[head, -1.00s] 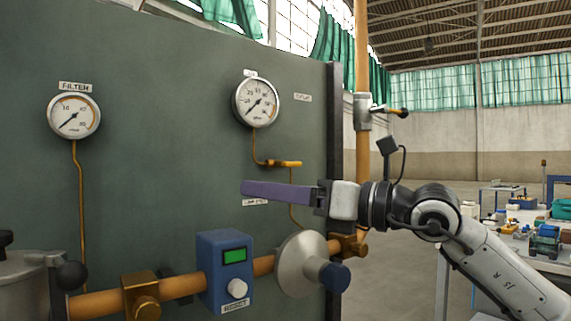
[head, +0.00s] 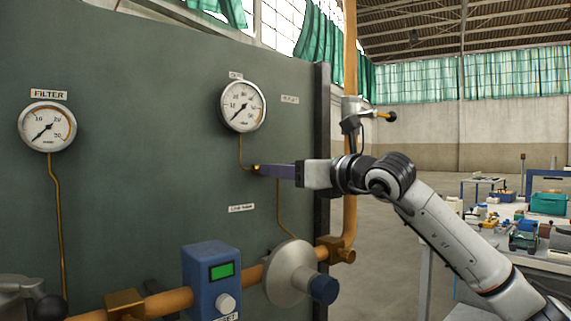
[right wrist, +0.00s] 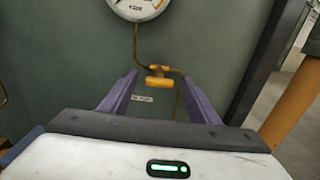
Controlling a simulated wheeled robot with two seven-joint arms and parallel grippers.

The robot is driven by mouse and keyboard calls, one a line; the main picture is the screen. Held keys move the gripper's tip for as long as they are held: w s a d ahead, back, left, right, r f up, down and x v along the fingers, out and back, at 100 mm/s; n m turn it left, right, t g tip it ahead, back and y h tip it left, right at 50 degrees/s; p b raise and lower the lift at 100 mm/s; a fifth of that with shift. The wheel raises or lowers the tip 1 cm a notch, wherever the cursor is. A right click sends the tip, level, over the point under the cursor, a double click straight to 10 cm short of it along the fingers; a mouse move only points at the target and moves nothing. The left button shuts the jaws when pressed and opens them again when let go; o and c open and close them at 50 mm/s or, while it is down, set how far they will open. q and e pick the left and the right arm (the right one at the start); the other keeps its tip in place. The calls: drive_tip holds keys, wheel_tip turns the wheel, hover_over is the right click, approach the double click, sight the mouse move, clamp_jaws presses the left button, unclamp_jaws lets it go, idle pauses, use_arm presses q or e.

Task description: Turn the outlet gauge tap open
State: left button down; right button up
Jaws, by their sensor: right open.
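The brass gauge tap (right wrist: 158,81) sits on the thin copper pipe below the outlet gauge (head: 243,106). In the right wrist view its short yellow handle lies across the pipe, between the tips of my fingers. In the head view only a bit of the tap (head: 257,169) shows; my purple fingers hide the rest. My right gripper (right wrist: 160,77) is open, with one finger on either side of the tap; I cannot tell whether either touches it. It also shows in the head view (head: 266,171) at the tap's height.
The filter gauge (head: 47,126) is at the left of the green panel (head: 140,150). Below my gripper are a blue box with a green display (head: 211,281), a grey disc-shaped fitting (head: 292,273) and a copper pipe (head: 180,299). A vertical pipe (head: 350,100) stands right of the panel.

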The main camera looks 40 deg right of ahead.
drive_tip(key=shift+w, duration=0.2)
drive_tip(key=shift+c, duration=0.4)
drive_tip(key=c, duration=1)
drive_tip(key=shift+n, duration=0.4)
drive_tip(key=n, duration=1.1)
drive_tip(key=n+p, duration=0.1)
drive_tip(key=n, duration=0.5)
drive_tip(key=shift+a+f, duration=0.2)
drive_tip(key=shift+a, duration=0.05)
drive_tip(key=shift+n, duration=0.3)
